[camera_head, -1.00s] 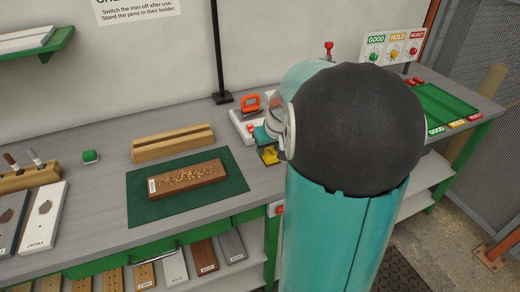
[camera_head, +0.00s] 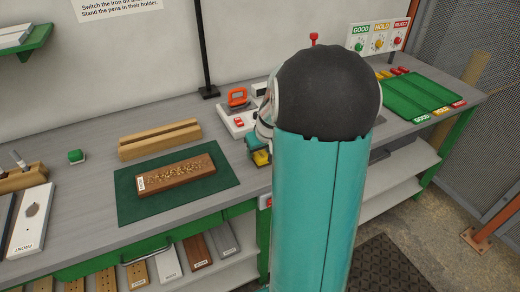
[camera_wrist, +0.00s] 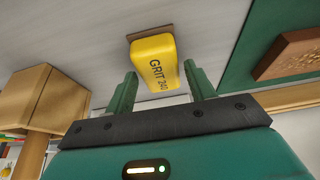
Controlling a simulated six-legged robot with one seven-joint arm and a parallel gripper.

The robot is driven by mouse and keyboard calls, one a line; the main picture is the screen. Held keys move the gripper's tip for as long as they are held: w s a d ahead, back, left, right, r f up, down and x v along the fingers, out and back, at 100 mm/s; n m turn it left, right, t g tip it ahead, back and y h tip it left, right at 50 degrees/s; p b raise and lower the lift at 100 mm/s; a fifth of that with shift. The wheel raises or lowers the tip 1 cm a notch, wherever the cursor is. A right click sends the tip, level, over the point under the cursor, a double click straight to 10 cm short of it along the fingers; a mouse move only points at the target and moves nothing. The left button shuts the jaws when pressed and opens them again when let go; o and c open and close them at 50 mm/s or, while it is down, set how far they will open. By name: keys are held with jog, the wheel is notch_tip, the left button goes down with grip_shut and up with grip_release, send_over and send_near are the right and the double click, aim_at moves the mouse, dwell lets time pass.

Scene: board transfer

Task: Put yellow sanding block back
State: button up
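The yellow sanding block (camera_wrist: 155,62), marked GRIT 240 and with a brown edge along its far side, shows between my fingers in the wrist view. My gripper (camera_wrist: 162,84) has its two green fingers apart, one on each side of the block's near end, with narrow gaps seeming to show. In the head view the block (camera_head: 260,157) is at the bench's front part, just right of the green mat (camera_head: 130,212). My gripper (camera_head: 254,143) is right over it there, partly hidden by my arm. Whether the block rests on the bench is hard to tell.
A brown board (camera_head: 178,174) lies on the mat, with a wooden rail (camera_head: 160,139) behind it. An orange-handled tool (camera_head: 237,97) and a white holder (camera_head: 232,127) stand behind the block. A pale wooden piece (camera_wrist: 30,98) is close at left in the wrist view. A green sorting tray (camera_head: 415,92) is at right.

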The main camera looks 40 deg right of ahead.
jog(key=shift+o, duration=0.4)
jog(key=shift+r, duration=0.1)
jog(key=shift+r, duration=0.2)
jog(key=v, duration=1.2)
jog(key=s+a+r+n, duration=0.1)
jog(key=a+r, duration=0.1)
jog(key=a, duration=0.6)
jog(key=s+a+r+n, duration=0.1)
jog(key=a+r, duration=0.2)
jog(key=a, duration=0.6)
jog(key=s+a+n+t+y, duration=0.1)
jog(key=s+a, duration=0.8)
jog(key=a, duration=0.3)
jog(key=shift+s+a, duration=0.35)
jog(key=shift+a, duration=0.05)
